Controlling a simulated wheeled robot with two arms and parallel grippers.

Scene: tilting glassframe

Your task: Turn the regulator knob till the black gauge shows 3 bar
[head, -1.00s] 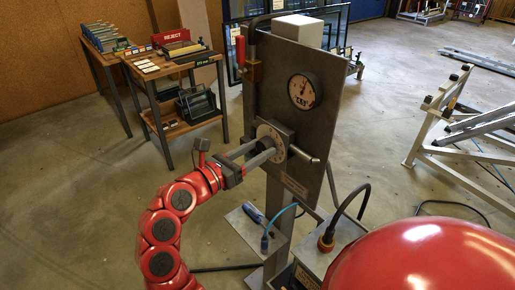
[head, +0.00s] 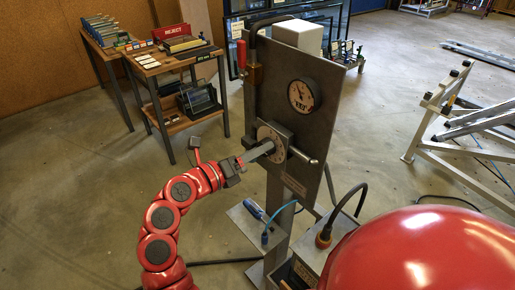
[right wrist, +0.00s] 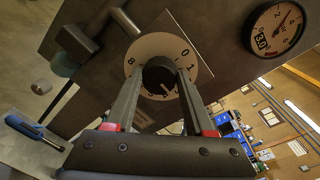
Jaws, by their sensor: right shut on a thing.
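The black-rimmed gauge (head: 303,95) with a white face is on the upper part of the upright grey panel. It also shows at the top right of the right wrist view (right wrist: 278,28), with a "3.0" label and a dark needle; its exact reading is too small to tell. Below it is the round numbered dial plate (head: 265,132), and in the right wrist view the black regulator knob (right wrist: 160,76) stands at its centre. My right gripper (right wrist: 162,80) is shut on the knob, one finger on each side. My left gripper is not in view.
A red-handled valve (head: 241,55) is at the panel's upper left edge. A metal bar (head: 304,156) sticks out right of the dial. A shelf with a blue-handled tool (head: 253,208) is below. A wooden table (head: 165,65) stands behind on the left.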

